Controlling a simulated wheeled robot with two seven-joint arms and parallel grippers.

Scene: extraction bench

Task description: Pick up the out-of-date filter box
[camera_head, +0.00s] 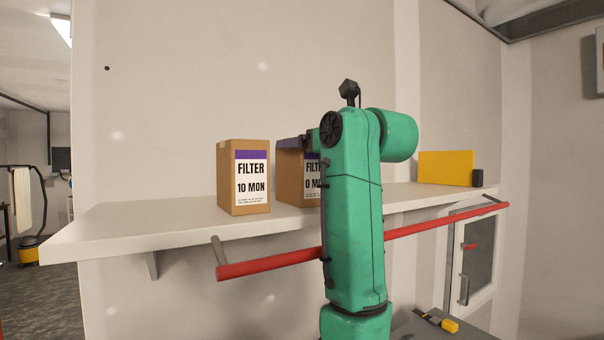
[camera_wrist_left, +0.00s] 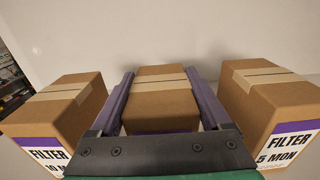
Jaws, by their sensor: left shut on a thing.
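Three brown filter boxes with purple bands stand in a row. The left box (camera_head: 243,178) reads "FILTER 10 MON" and also shows in the left wrist view (camera_wrist_left: 62,108). The middle box (camera_head: 289,180) has its label partly covered by my arm; "0 MON" shows. In the left wrist view my left gripper (camera_wrist_left: 162,95) is shut on this middle box (camera_wrist_left: 160,103), one finger along each side. The box appears at shelf level; I cannot tell whether it touches. The right box (camera_wrist_left: 272,105) reads "5 MON" and is hidden behind my arm in the head view. My right gripper is not in view.
The boxes are on a white shelf (camera_head: 140,224) against a wall. A red rail (camera_head: 440,225) runs along its front. A yellow box (camera_head: 446,168) and a small dark item (camera_head: 477,178) stand at the right end. The shelf's left end is clear.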

